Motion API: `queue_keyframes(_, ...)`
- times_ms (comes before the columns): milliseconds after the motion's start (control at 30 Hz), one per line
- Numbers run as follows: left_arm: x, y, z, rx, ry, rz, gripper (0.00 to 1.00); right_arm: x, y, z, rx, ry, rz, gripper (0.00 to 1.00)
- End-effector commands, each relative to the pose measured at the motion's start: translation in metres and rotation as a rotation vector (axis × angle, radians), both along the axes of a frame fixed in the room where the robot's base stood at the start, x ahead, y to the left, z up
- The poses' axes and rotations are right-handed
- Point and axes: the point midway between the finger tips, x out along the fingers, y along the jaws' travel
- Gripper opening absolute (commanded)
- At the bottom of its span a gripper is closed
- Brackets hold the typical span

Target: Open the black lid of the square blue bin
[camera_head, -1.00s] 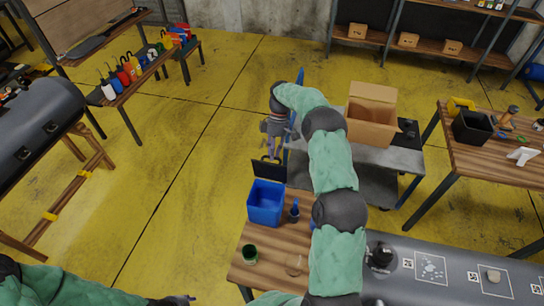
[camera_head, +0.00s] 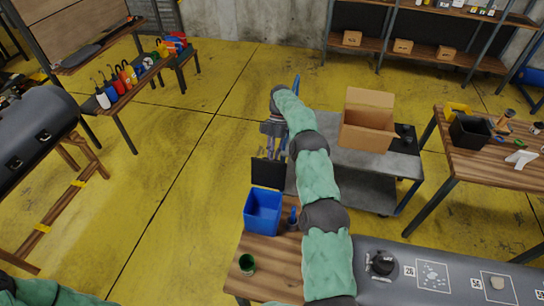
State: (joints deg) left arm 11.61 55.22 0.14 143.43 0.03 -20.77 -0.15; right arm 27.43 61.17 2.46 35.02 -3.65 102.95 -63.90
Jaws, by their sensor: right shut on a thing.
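The square blue bin (camera_head: 263,212) stands on the wooden table with its mouth uncovered. Its black lid (camera_head: 268,173) stands up steeply along the bin's far edge. My right gripper (camera_head: 271,155) is at the lid's upper edge, with its arm reaching in from the bottom right. It is shut on the lid, though its fingertips are small and partly hard to make out. My left gripper is out of view; only a green sleeve of that arm shows at the bottom left.
A blue bottle (camera_head: 292,218) stands just right of the bin, and a green cup (camera_head: 247,264) nearer on the wooden table (camera_head: 275,277). A grey cart (camera_head: 385,164) with an open cardboard box (camera_head: 367,125) is beyond my right arm. Yellow floor left of the bin is clear.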

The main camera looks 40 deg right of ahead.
Motion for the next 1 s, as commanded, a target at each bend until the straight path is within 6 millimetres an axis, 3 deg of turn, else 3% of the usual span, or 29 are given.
queue_keyframes(33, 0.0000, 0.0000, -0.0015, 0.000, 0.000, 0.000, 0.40, -0.0060, 0.0044, -0.0155, 0.016, 0.035, 0.010, 0.00)
queue_keyframes(700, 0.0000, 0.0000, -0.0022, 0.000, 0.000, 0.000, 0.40, -0.0047, 0.0030, -0.0162, 0.029, 0.045, 0.009, 0.00)
queue_keyframes(733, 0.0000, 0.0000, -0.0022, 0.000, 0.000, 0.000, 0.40, -0.0047, 0.0030, -0.0162, 0.029, 0.045, 0.009, 0.27)
queue_keyframes(800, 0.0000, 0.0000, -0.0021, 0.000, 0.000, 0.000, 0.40, -0.0041, 0.0029, -0.0155, 0.028, 0.043, 0.009, 0.44)
queue_keyframes(1000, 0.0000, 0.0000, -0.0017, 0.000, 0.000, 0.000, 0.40, -0.0021, 0.0020, -0.0110, 0.025, 0.034, 0.007, 0.44)
